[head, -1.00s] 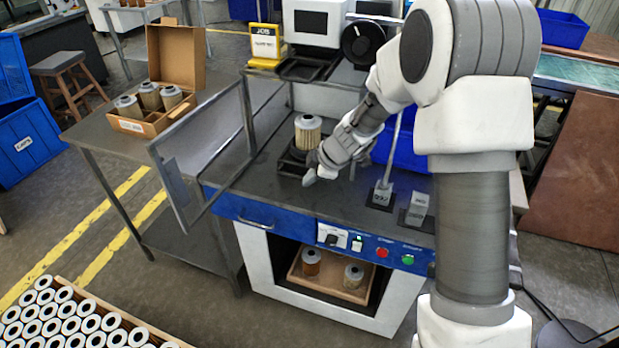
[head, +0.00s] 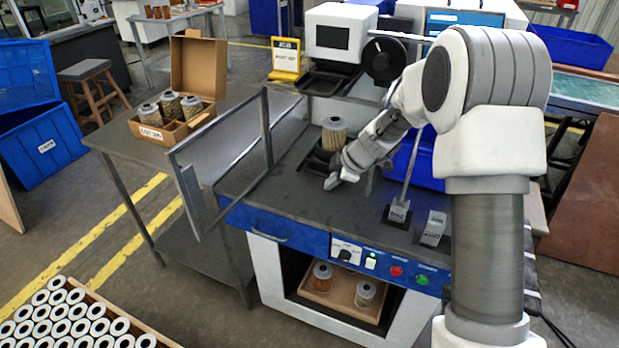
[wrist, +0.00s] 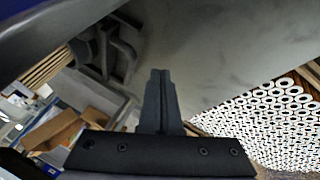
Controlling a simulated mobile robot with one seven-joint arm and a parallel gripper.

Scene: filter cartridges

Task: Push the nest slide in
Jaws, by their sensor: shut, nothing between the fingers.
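The nest slide (head: 318,162) is a dark block on the grey machine top, partly hidden behind my arm. A pleated filter cartridge (head: 333,138) with a pale cap stands upright on it. My gripper (head: 332,182) is shut and empty, low over the machine top, just in front and to the right of the slide. In the wrist view, my shut fingers (wrist: 161,88) point away over the grey surface. The dark slide parts (wrist: 118,50) and the cartridge's pleats (wrist: 48,66) show at the upper left there. I cannot tell whether my fingers touch the slide.
A black handwheel (head: 383,60) and a boxy head are behind. A lever (head: 398,210) and a grey block (head: 434,228) stand to the right. An open carton (head: 178,130) with cartridges sits on the left table.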

